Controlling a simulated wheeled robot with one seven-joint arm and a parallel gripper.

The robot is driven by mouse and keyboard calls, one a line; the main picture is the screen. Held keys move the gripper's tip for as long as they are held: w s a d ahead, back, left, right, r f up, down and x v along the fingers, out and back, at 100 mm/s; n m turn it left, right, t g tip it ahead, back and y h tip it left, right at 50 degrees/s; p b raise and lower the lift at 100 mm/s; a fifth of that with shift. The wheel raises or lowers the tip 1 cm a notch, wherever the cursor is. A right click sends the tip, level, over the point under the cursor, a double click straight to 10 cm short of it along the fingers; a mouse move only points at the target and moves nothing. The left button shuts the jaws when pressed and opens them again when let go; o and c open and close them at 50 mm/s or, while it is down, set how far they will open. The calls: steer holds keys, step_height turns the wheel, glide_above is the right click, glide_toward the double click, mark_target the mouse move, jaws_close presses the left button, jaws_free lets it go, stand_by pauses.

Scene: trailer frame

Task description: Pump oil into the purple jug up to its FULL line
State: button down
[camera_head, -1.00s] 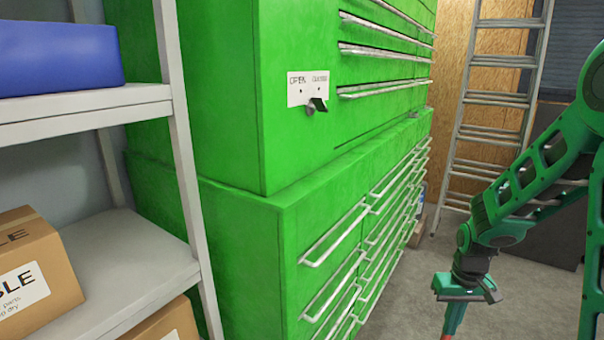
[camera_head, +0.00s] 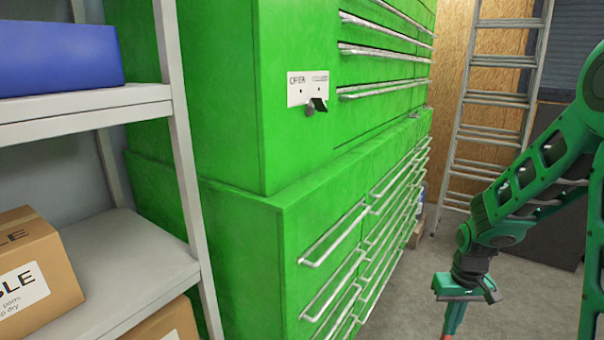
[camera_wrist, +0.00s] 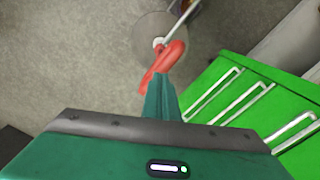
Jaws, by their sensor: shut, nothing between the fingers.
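My gripper (camera_head: 452,322) hangs at the lower right of the head view, pointing down, its red tips partly cut off by the frame edge. In the wrist view its red fingertips (camera_wrist: 166,60) are together and empty, above the concrete floor. Beyond the tips is a round grey object (camera_wrist: 150,28) with a thin pale rod; I cannot tell what it is or how far below the tips it lies. I see no purple jug and no FULL line that I can make out in either view.
A green drawer cabinet (camera_head: 225,110) fills the middle, with a lever plate (camera_head: 308,88) reading OPEN. Grey shelves (camera_head: 110,255) at left hold a blue bin (camera_head: 55,58) and a cardboard box (camera_head: 38,265). A ladder (camera_head: 492,115) leans behind. Grey floor (camera_head: 500,275) is open near my arm.

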steer(key=shift+f, duration=5.35)
steer(key=shift+r, duration=5.35)
